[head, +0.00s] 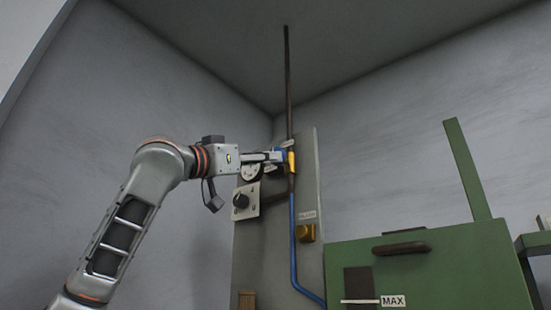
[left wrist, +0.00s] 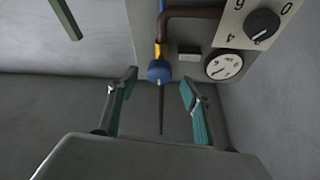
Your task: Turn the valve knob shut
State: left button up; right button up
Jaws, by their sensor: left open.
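The blue valve knob (left wrist: 159,72) sits on a yellow valve body (left wrist: 158,50) in the left wrist view. In the head view the yellow valve body (head: 291,162) is on a vertical pipe, and the blue knob (head: 280,152) is partly hidden by my gripper. My left gripper (head: 275,157) reaches it from the left. In the left wrist view its two teal-padded fingers (left wrist: 158,84) are open, one on each side of the knob, with gaps visible. My right gripper is in neither view.
A plate with a black dial (head: 241,201) and a round gauge (left wrist: 224,65) are close to the valve. A green machine (head: 440,262) stands at right.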

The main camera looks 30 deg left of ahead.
aim_at(276, 164)
pick_arm(q)
jog(key=shift+p+x, duration=1.65)
jog(key=shift+x, duration=1.5)
jog(key=shift+f, duration=0.1)
jog(key=c, duration=0.9)
jog(key=shift+c, duration=1)
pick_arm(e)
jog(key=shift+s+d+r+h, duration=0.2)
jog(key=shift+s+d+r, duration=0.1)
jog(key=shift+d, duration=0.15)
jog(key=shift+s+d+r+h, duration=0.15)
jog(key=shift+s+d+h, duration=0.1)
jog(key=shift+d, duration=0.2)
